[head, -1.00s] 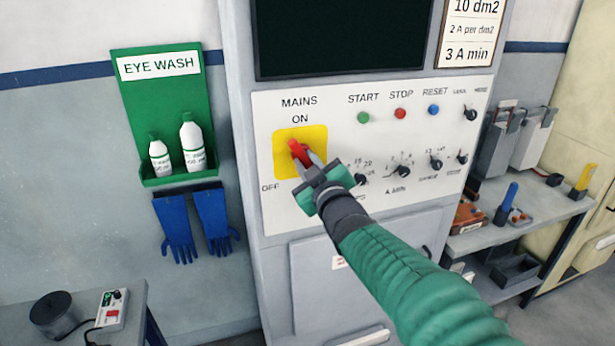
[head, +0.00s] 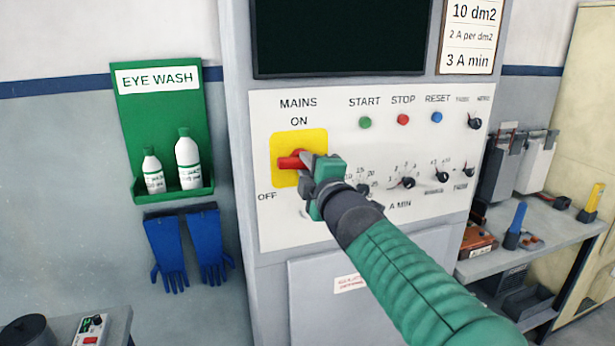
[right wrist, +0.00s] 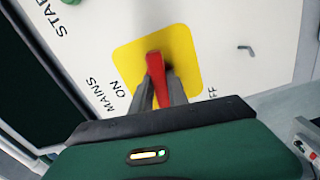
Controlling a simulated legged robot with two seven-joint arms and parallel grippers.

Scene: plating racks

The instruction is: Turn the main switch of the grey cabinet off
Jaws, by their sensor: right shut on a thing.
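The grey cabinet (head: 240,130) stands in the middle of the head view. Its main switch is a red handle (head: 289,162) on a yellow plate (head: 313,136), with ON above and OFF at the lower left. The handle lies about level, one end pointing left. My right gripper (head: 306,163) is shut on the handle and hides its right part. In the right wrist view the red handle (right wrist: 156,72) stands between the two grey fingers (right wrist: 160,92) over the yellow plate (right wrist: 190,50). My left gripper is not in view.
Start, stop and reset buttons (head: 403,119) and several black knobs (head: 408,183) sit right of the switch. An eye wash shelf (head: 163,100) and blue gloves (head: 185,247) hang on the left wall. A bench (head: 545,240) stands at the right.

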